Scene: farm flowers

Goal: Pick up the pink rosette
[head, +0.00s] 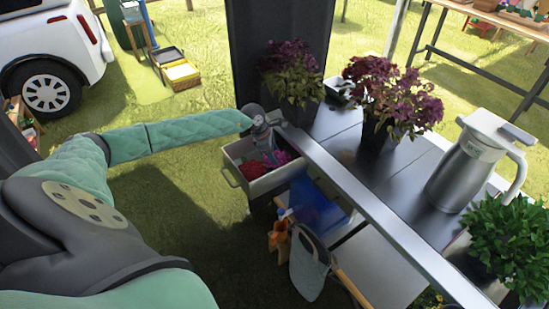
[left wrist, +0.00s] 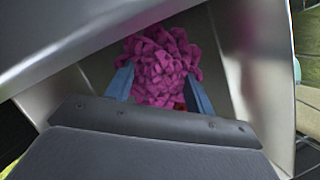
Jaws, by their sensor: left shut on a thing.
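The pink rosette (left wrist: 160,62) fills the space between the two blue fingers of my left gripper (left wrist: 160,92) in the left wrist view. The fingers touch it on both sides, so the gripper is shut on it. In the head view my left gripper (head: 270,140) reaches down into an open drawer (head: 262,187) under the table. The pink rosette (head: 281,157) shows there just below the gripper, partly hidden by it. A red item (head: 254,170) lies beside it in the drawer. My right gripper is not in view.
The metal table edge (head: 365,200) runs close to the gripper. Purple potted plants (head: 390,90) and a steel jug (head: 470,165) stand on the table. Below the drawer are a blue container (head: 315,205) and a grey bag (head: 308,265). Open grass lies left.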

